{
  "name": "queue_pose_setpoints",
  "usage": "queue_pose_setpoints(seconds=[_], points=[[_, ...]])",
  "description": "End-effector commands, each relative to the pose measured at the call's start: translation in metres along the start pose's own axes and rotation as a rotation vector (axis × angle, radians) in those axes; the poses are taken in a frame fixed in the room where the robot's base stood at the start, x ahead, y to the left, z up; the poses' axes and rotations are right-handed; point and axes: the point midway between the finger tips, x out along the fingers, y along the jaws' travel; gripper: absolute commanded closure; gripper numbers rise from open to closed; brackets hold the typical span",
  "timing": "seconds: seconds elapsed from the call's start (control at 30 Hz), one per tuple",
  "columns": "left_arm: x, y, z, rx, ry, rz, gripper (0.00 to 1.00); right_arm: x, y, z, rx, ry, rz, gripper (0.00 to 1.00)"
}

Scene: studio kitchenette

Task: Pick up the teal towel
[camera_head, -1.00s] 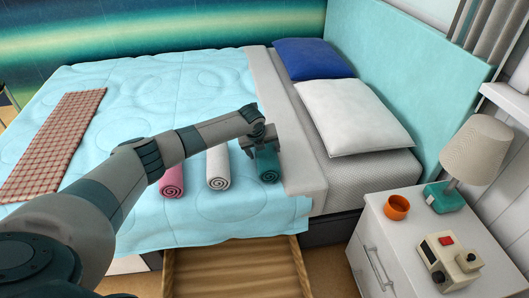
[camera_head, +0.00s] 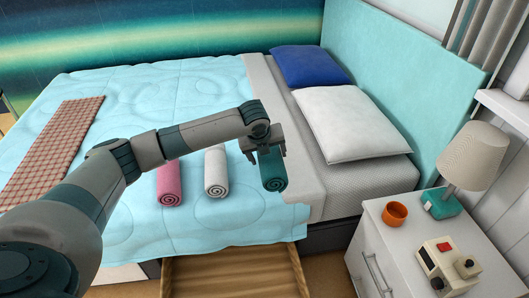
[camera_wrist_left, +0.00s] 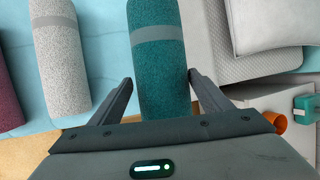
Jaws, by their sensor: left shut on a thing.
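The teal towel (camera_head: 272,172) is a rolled towel at the right end of a row of rolls on the bed. My left gripper (camera_head: 267,154) comes down from above and is shut on it, one finger on each side. In the left wrist view the teal towel (camera_wrist_left: 160,65), with a grey band, lies between the two fingers of the left gripper (camera_wrist_left: 160,85). In the head view the towel's far part is hidden behind the gripper. My right gripper is not in view.
A white rolled towel (camera_head: 216,172) and a pink one (camera_head: 169,185) lie to the left. The bed (camera_head: 200,225) has pillows at the back right. A nightstand (camera_head: 385,235) with a lamp (camera_head: 460,165), orange cup (camera_head: 395,214) and a device stands right. An open wooden drawer (camera_head: 235,275) is below.

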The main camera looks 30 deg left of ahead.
Motion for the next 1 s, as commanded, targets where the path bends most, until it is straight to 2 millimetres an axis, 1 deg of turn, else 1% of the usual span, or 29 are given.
queue_pose_setpoints(seconds=[0.03,0.1,0.3,0.63,0.87,1.0], points=[[-0.007,-0.002,-0.004,0.003,-0.001,-0.002,0.58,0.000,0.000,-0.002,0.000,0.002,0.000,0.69],[-0.014,-0.004,-0.010,0.002,-0.001,-0.002,0.58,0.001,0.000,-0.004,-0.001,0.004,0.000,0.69],[-0.025,-0.006,-0.019,0.001,-0.001,0.000,0.58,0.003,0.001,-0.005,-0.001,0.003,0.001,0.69],[-0.027,-0.007,-0.020,0.000,-0.001,0.000,0.58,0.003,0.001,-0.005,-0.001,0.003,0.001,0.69],[-0.027,-0.007,-0.020,0.000,-0.001,0.000,0.58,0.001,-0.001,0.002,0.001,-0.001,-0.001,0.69],[-0.027,-0.008,-0.021,-0.007,-0.003,0.002,0.58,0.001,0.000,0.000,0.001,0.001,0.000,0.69]])
